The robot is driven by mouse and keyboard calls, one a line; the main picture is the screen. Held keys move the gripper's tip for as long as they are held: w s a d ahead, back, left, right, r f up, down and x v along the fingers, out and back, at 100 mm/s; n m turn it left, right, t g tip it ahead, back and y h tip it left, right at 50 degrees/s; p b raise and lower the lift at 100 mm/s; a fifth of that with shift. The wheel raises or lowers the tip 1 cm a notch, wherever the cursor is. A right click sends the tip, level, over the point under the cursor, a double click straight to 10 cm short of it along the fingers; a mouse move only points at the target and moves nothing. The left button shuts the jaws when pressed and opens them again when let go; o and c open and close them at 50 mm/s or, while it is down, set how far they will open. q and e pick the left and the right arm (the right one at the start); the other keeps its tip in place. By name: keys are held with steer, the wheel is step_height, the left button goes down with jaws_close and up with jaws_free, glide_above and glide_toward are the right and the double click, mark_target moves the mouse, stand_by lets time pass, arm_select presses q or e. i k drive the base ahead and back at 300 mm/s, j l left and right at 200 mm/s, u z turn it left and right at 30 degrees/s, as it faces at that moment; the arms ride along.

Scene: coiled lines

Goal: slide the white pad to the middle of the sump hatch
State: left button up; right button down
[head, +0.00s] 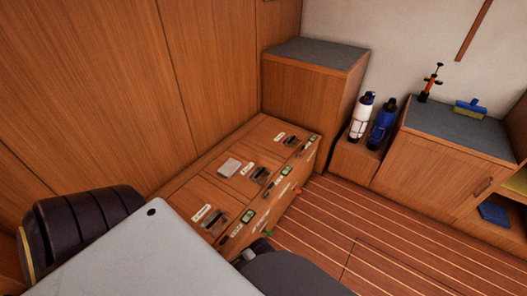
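The white pad (229,167) is a small pale square lying flat on top of the low wooden bench (185,187), left of a small white label (248,168) and a dark recessed latch (262,175). Similar latches sit in the hatch panels further back (291,142) and nearer (215,221). The labels are too small to read, so I cannot tell which panel is the sump hatch. Neither of my grippers shows; only dark and pale parts of my own body fill the lower left and bottom.
A taller grey-topped cabinet (313,53) stands at the bench's far end. A white bottle (361,115) and a blue bottle (382,124) stand right of it. Another grey-topped cabinet (458,132) holds an orange tool (431,82) and a blue brush (470,108).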

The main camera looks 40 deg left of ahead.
mark_target(229, 167)
steer(key=l+z, duration=0.1)
steer(key=z, duration=0.3)
steer(key=i+l+z, duration=0.1)
steer(key=z, duration=0.3)
steer(key=l+z, duration=0.1)
steer(key=z, duration=0.3)
steer(key=i, duration=0.35)
steer(key=i+u, duration=0.4)
steer(key=u, duration=0.25)
steer(key=i+j+u, duration=0.15)
steer(key=i+u, duration=0.85)
steer(key=i+l+u, duration=0.1)
steer(key=i+u, duration=0.2)
steer(key=u, duration=0.2)
steer(key=i+u, duration=0.1)
steer(key=u, duration=0.3)
steer(key=i+u, duration=0.1)
steer(key=u, duration=0.3)
steer(key=i+l+u, duration=0.1)
steer(key=u, duration=0.3)
steer(key=i+l+u, duration=0.1)
steer(key=u, duration=0.3)
